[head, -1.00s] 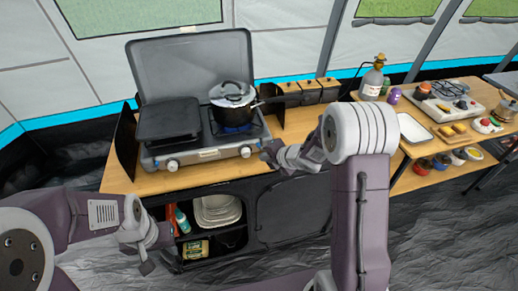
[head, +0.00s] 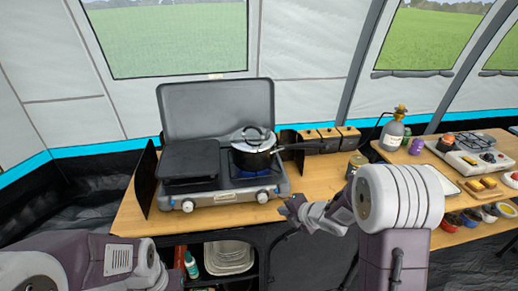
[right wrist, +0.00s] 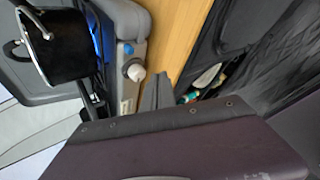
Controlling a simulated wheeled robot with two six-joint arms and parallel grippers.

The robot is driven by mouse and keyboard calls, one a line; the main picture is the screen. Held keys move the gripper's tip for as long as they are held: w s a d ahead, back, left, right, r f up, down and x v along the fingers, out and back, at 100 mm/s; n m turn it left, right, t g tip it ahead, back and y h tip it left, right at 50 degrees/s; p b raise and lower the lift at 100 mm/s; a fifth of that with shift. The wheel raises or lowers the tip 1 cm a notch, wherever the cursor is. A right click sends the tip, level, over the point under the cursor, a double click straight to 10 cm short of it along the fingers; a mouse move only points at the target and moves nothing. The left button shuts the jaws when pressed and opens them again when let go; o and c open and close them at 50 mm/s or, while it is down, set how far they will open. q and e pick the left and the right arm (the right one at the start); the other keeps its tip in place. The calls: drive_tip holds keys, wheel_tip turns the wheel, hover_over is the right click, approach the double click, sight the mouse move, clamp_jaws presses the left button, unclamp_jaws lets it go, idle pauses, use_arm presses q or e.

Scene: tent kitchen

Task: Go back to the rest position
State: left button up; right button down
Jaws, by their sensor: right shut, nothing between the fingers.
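My right gripper (head: 287,208) is shut and empty in the head view. It hovers near the front edge of the wooden table, just right of the stove's right knob. In the right wrist view a grey fingertip part (right wrist: 157,92) shows beside the table edge. My left arm is at the lower left of the head view. Its gripper is cut off below the picture.
A camping stove (head: 225,193) holds a lidded black pot (head: 252,158) over a blue flame, its handle pointing right. A can (head: 357,163) stands near my right arm. A gas bottle (head: 392,134) stands farther right. Shelves with a white container (head: 230,256) are below.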

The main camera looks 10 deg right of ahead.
wheel_tip(320, 180, up, 8)
drive_tip(key=s+a+m+h+p, duration=0.1)
drive_tip(key=s+m+p, duration=0.1)
drive_tip(key=m+p, duration=0.1)
drive_tip(key=s+d+f+m+g+h, duration=0.1)
drive_tip(key=s+f+m+g, duration=0.2)
drive_tip(key=s+m, duration=0.7)
drive_tip(key=s+d+f+m+g+h, duration=0.2)
drive_tip(key=s+f+m+g, duration=0.2)
drive_tip(key=s+m, duration=0.6)
drive_tip(key=m, duration=0.2)
drive_tip(key=shift+s+f+m+g, duration=0.2)
drive_tip(key=shift+f+m+g, duration=0.1)
drive_tip(key=shift+f+m, duration=0.1)
